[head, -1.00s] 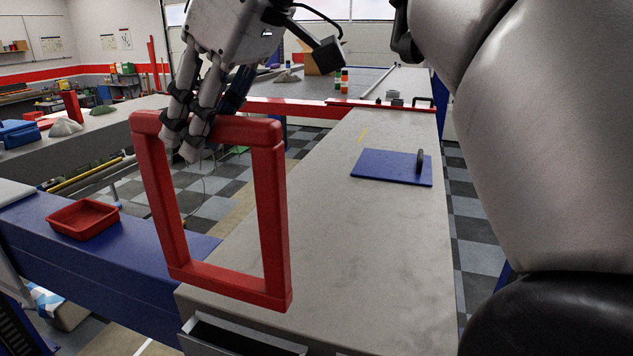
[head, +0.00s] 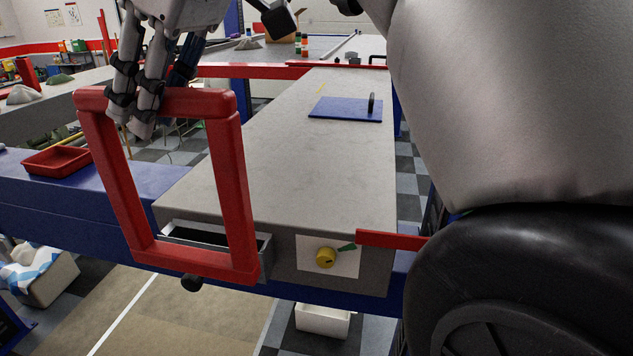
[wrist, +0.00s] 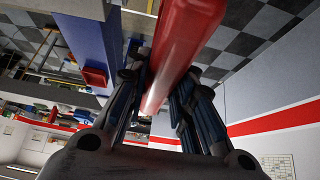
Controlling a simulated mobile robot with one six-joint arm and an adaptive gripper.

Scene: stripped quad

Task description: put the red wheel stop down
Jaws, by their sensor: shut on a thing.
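The red wheel stop (head: 232,190) is a rectangular frame of red bars. My gripper (head: 150,110) is shut on its top bar near the left corner. The frame hangs upright from the gripper, in front of the near end of the grey bench (head: 260,150). Its lower bar appears in front of an open drawer (head: 205,236); I cannot tell whether it touches. In the wrist view the red bar (wrist: 185,45) runs between the fingers of my gripper (wrist: 160,95). The fingertips behind the bar are partly hidden.
A blue board (head: 345,110) with a small dark upright piece lies farther back on the bench. A red tray (head: 57,162) sits on the blue beam at left. The bench top's middle is clear.

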